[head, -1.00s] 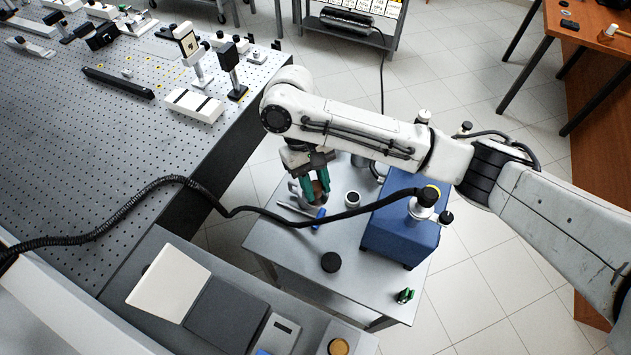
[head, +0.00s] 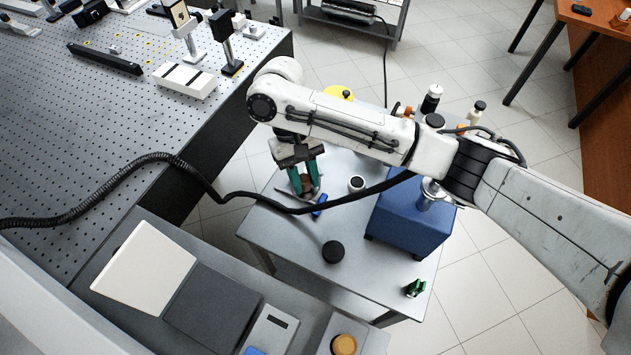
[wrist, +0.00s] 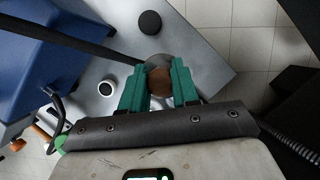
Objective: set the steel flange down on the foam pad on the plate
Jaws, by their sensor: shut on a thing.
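My gripper (head: 306,190) hangs over the far left part of the small grey table. Its two green fingers are closed on a round piece with a brown middle and a wider grey rim, which I take as the steel flange (wrist: 160,62). The fingers hide its sides, and its height above the table is hard to judge. A dark grey square (head: 213,312) lies beside a white square panel (head: 145,270) on the grey bench at lower left. They may be the foam pad and the plate, but I cannot tell for sure.
The small table (head: 285,235) holds a black puck (head: 333,252), a white cup (head: 356,184), a blue box (head: 410,220) and a green clip (head: 415,288). A black hose (head: 225,203) crosses in front of my gripper. The perforated optics table (head: 100,125) stands left.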

